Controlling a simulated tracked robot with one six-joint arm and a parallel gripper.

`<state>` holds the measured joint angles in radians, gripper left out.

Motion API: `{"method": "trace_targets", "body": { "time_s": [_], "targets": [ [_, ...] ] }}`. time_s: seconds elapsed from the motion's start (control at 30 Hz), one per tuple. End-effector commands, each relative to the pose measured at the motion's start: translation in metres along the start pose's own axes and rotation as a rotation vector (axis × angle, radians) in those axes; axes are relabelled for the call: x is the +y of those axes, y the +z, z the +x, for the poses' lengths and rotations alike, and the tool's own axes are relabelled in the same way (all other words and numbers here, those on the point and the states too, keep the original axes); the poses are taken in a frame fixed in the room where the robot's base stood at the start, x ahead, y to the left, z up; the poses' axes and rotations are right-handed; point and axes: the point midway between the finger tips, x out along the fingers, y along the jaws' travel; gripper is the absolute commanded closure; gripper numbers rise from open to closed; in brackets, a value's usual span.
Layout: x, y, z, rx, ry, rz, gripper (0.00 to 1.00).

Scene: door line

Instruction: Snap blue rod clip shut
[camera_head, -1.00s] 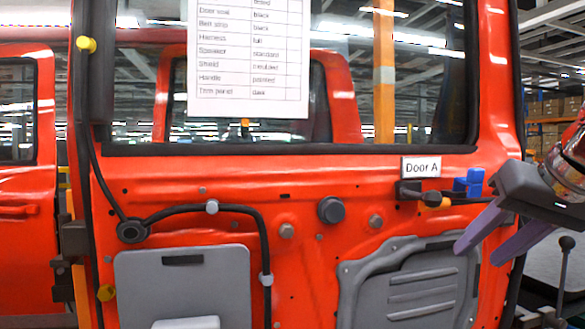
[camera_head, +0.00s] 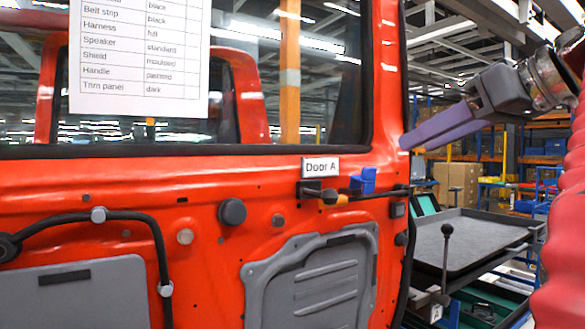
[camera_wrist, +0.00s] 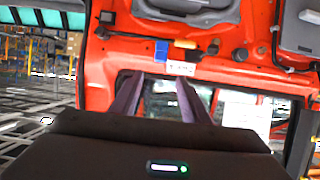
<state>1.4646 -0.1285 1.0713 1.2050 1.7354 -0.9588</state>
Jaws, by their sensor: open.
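The blue rod clip (camera_head: 363,181) is on the red door, right of the "Door A" label (camera_head: 321,167), beside a dark rod (camera_head: 390,193). A blue part stands up at its right side; I cannot tell how its latch sits. In the wrist view, which is upside down, the clip (camera_wrist: 161,50) shows as a small blue block beyond the fingertips. My gripper (camera_head: 408,139) has purple fingers and is up and to the right of the clip, apart from it. In the wrist view my gripper (camera_wrist: 158,84) is open and empty, with its fingers spread apart.
A grey handle panel (camera_head: 315,285) is below. A grey-topped cart (camera_head: 470,250) with a black ball-topped lever (camera_head: 446,232) stands right of the door. The air around the clip looks clear.

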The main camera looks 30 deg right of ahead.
Motion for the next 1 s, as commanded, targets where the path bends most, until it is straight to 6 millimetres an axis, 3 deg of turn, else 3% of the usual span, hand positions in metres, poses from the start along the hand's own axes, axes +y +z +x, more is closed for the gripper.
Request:
{"method": "trace_targets", "body": {
  "time_s": [0.37, 1.0],
  "targets": [
    [-0.001, -0.001, 0.019, 0.0, -0.003, 0.0, 0.58],
    [-0.002, 0.0, 0.084, -0.002, -0.006, 0.0, 0.58]
  ]
}}
